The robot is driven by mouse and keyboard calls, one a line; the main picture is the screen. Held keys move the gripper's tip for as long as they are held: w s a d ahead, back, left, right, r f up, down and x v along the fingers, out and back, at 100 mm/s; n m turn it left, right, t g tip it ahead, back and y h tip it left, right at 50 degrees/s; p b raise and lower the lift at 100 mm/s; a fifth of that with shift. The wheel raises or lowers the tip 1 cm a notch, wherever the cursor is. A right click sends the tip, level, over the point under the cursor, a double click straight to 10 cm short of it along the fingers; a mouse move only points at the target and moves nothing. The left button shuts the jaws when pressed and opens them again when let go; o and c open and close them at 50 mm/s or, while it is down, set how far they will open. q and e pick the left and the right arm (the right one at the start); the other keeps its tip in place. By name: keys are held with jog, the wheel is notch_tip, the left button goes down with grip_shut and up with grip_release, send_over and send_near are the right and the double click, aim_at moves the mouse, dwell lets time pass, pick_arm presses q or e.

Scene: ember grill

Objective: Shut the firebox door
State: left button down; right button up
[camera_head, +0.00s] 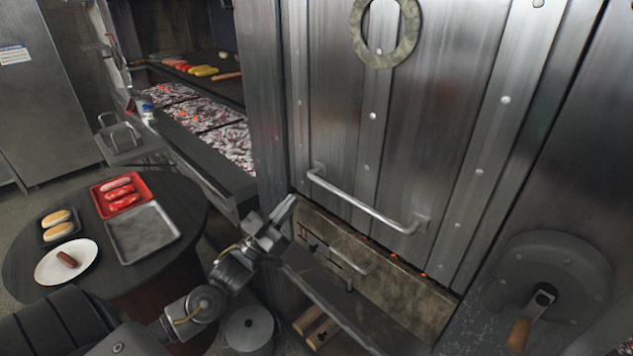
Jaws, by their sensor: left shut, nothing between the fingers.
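A tall riveted steel door (335,120) with a long bar handle (365,205) fills the upper middle of the view. Small orange glows show along its lower edge, above a tarnished lower panel (400,295) with a smaller handle (350,258). I cannot tell for certain which of these is the firebox door. My left gripper (285,208) is shut and empty, its tips beside the left end of the lower panel, below and left of the bar handle. It appears apart from both handles. My right gripper is out of view.
A crank with a wooden grip (518,335) is at the lower right. A dark round table (185,200) at left holds a red tray (97,198), a grey tray (120,256) and a white plate (50,270). A coal grill (210,172) lies behind; a lidded pot (248,330) stands below.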

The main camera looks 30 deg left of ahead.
pick_arm(q)
jog(key=r+p+x, duration=0.1)
jog(key=p+x, duration=0.4)
jog(key=x, duration=0.5)
jog(key=shift+w+d+f+p, duration=0.15)
jog(key=shift+f+p, duration=0.1)
jog(key=shift+f, duration=0.9)
jog(key=shift+w+d+f+p, duration=0.15)
jog(key=shift+f+p, duration=0.1)
jog(key=shift+f, duration=0.9)
jog(key=shift+a, duration=0.1)
